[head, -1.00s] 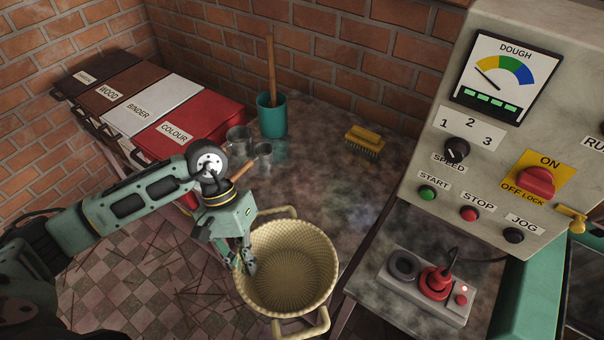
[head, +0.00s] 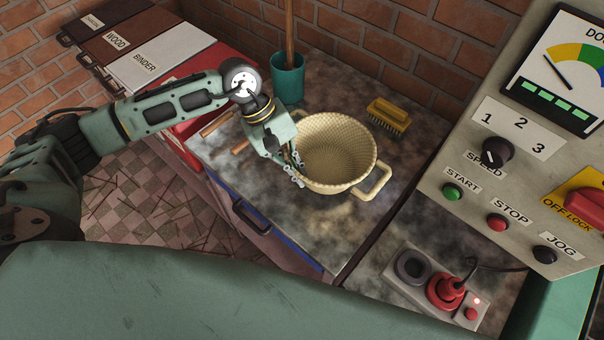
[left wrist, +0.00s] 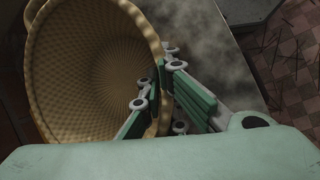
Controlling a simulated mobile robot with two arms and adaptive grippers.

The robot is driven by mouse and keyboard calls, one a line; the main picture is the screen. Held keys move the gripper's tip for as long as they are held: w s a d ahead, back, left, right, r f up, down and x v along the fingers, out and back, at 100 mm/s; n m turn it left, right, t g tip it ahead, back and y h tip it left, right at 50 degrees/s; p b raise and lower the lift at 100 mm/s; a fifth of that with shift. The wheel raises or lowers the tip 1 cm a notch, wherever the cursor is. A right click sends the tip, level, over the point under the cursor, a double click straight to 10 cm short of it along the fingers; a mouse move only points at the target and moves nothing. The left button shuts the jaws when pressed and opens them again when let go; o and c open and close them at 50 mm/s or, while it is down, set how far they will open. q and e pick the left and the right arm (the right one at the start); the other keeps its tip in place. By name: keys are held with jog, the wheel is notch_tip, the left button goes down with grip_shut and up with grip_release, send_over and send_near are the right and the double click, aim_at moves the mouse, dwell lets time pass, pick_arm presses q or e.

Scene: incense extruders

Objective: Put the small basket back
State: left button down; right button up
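The small basket (head: 335,150) is cream, woven and round, with looped handles. In the head view it is over the dark stone counter (head: 235,180), mouth up; I cannot tell whether its base touches the top. My left gripper (head: 295,166) is at its left side, closed on the rim. In the left wrist view the basket (left wrist: 90,60) looks empty, and the fingers (left wrist: 162,75) straddle its wall, one inside and one outside. My right gripper is not in view.
A teal pot (head: 287,78) with a wooden stick and a yellow brush (head: 389,115) stand behind the basket. Labelled bins (head: 150,62) are at the left. The control panel (head: 500,150) and a grey box with a red plug (head: 445,290) are at the right.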

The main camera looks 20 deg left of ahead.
pick_arm(q)
jog(key=shift+w+f, duration=0.1)
jog(key=shift+f, duration=0.55)
notch_tip(320, 180, down, 3)
jog(key=shift+f+p, duration=0.1)
jog(key=shift+p, duration=0.5)
jog(key=shift+f+b, duration=0.25)
jog(key=shift+b, duration=0.05)
jog(key=c, duration=2)
grip_release()
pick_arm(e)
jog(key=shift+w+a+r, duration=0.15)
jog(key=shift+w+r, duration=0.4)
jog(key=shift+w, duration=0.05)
pick_arm(q)
jog(key=shift+r, duration=0.1)
